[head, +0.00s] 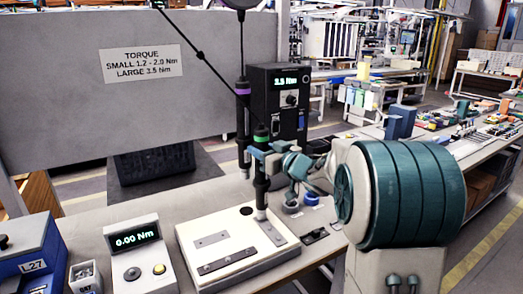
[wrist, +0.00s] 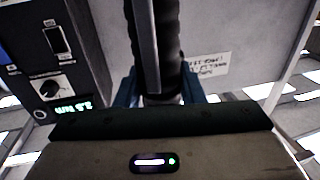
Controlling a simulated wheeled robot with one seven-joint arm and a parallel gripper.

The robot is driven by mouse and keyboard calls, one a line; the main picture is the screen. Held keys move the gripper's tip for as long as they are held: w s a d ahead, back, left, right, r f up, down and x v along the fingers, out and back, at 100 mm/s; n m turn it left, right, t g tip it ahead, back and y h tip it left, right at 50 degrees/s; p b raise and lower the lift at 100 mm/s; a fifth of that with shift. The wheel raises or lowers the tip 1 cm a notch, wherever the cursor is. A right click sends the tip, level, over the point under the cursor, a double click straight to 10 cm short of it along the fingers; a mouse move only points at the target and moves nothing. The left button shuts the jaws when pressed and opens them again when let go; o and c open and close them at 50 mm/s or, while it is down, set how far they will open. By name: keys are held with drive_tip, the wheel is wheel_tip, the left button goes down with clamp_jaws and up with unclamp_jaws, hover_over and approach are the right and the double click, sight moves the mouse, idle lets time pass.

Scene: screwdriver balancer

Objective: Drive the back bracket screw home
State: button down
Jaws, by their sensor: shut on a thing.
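My gripper (head: 267,151) is shut around the dark, green-ringed screwdriver (head: 261,183), which hangs upright on a cable. In the wrist view the blue fingers stand on both sides of the dark driver body (wrist: 158,45). The driver's lower end is over the white fixture block (head: 188,236), at the far end of the right metal bracket (head: 272,234). The screw under the tip is hidden, and I cannot tell whether the bit touches it. Two more metal strips lie on the block, a small one (head: 211,240) and a longer one (head: 229,262).
A purple-ringed screwdriver (head: 243,125) hangs just behind mine. A black controller (head: 277,103) with a lit Nm display stands behind. A torque meter (head: 138,251) reading 0.00 Nm stands left of the block. Small round cups (head: 291,207) and a dark item (head: 314,236) lie to its right.

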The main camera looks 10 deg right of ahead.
sight(267, 136)
drive_tip(key=shift+d+f+b, duration=0.1)
drive_tip(key=shift+f+b, duration=0.35)
drive_tip(key=shift+f, duration=0.5)
idle(0.6)
drive_tip(key=shift+r, duration=0.15)
wheel_tip(267, 136, up, 6)
drive_tip(key=p, duration=0.6)
drive_tip(key=shift+r, duration=0.15)
